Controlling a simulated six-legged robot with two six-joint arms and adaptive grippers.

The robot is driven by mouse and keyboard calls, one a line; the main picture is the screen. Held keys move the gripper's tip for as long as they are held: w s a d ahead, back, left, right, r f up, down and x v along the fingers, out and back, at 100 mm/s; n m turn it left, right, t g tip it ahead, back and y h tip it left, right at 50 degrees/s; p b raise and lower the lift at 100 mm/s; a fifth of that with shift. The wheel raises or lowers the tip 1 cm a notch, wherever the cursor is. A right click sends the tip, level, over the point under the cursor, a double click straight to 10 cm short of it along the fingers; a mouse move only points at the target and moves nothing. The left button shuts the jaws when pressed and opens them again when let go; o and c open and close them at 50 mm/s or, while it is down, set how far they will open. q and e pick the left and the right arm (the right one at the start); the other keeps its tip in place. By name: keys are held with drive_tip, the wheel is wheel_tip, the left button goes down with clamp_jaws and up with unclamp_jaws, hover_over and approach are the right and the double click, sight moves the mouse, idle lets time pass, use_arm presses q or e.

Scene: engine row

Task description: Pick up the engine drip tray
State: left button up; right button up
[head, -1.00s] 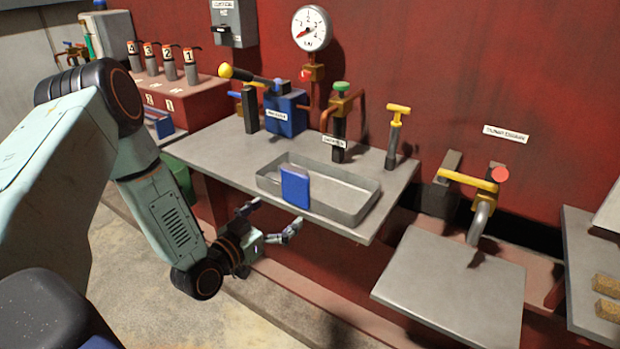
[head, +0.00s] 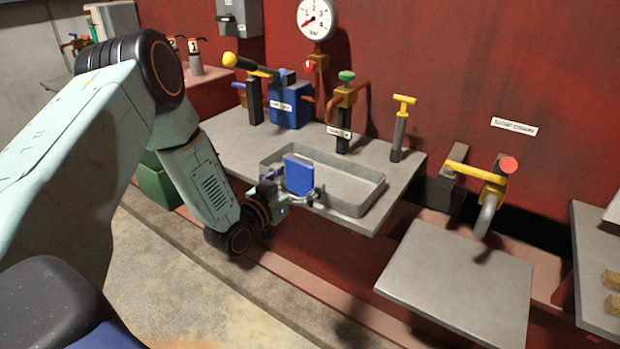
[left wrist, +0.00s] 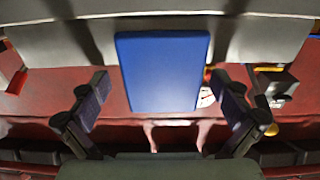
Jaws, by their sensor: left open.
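The engine drip tray (head: 364,205) is a shallow grey metal tray with low walls, lying on the grey bench. A blue plate (head: 299,175) stands upright at its front wall. My left gripper (head: 291,196) is at the front of the tray, around the blue plate. In the left wrist view the blue plate (left wrist: 162,72) lies ahead between the two spread fingers, with gaps on both sides. The left gripper (left wrist: 162,100) is open there. The plate hides part of the tray's front wall in the head view. My right gripper is not in view.
Behind the tray stand a blue block (head: 290,105) with a yellow-knobbed lever, a green-topped valve (head: 346,100) and a yellow T-handle (head: 402,110). A grey plate (head: 457,285) lies at the lower right. A green bin (head: 155,185) stands at the left.

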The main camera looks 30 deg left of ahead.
use_arm(q)
drive_tip(key=shift+w+a+f, duration=0.25)
drive_tip(key=shift+w+f, duration=0.05)
drive_tip(key=shift+w, duration=0.05)
drive_tip(key=shift+c, duration=1)
drive_tip(key=shift+s+d+r, duration=0.15)
drive_tip(key=shift+s+r, duration=0.1)
drive_tip(key=c, duration=0.6)
drive_tip(key=shift+w+f, duration=0.15)
drive_tip(key=c, duration=0.7)
